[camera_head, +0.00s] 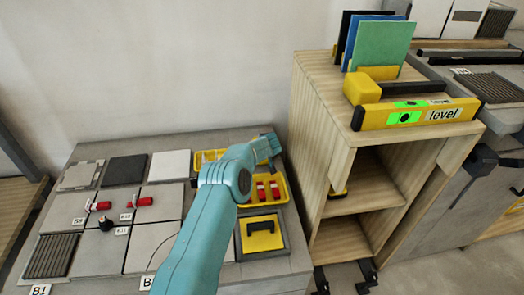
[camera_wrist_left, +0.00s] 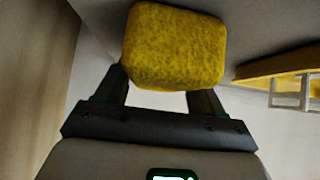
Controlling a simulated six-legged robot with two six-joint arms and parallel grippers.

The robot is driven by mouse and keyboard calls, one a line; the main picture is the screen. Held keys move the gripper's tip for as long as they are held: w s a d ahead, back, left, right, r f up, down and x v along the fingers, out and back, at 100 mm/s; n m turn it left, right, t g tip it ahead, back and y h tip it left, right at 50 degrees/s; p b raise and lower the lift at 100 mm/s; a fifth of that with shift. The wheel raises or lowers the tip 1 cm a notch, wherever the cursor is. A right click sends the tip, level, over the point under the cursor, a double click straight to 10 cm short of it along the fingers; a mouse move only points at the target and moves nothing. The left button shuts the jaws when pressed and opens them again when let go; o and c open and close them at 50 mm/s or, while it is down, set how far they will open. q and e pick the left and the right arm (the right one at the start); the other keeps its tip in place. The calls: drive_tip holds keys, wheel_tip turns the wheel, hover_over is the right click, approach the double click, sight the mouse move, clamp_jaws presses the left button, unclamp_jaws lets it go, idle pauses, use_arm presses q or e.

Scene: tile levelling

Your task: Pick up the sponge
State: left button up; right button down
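A yellow, porous sponge (camera_wrist_left: 175,45) with rounded corners fills the upper middle of the left wrist view. It sits between the fingers of my left gripper (camera_wrist_left: 160,95) and hides their tips. In the head view my teal left arm reaches up from the bottom, and the left gripper (camera_head: 268,147) is above the back of the yellow tray. A small patch of yellow shows at the gripper there, mostly hidden. The gripper appears shut on the sponge, with the sponge clear of the surface behind it. My right gripper is not in view.
The yellow tray (camera_head: 285,190) with red pieces stands on the grey table (camera_head: 225,140) beside several tiles. A wooden shelf unit (camera_head: 318,150) rises close on the right, carrying a yellow level (camera_head: 380,118), a mallet-like yellow block (camera_head: 361,87) and upright coloured sheets (camera_head: 383,45).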

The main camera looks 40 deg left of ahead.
use_arm(q)
drive_tip(key=shift+c, duration=0.6)
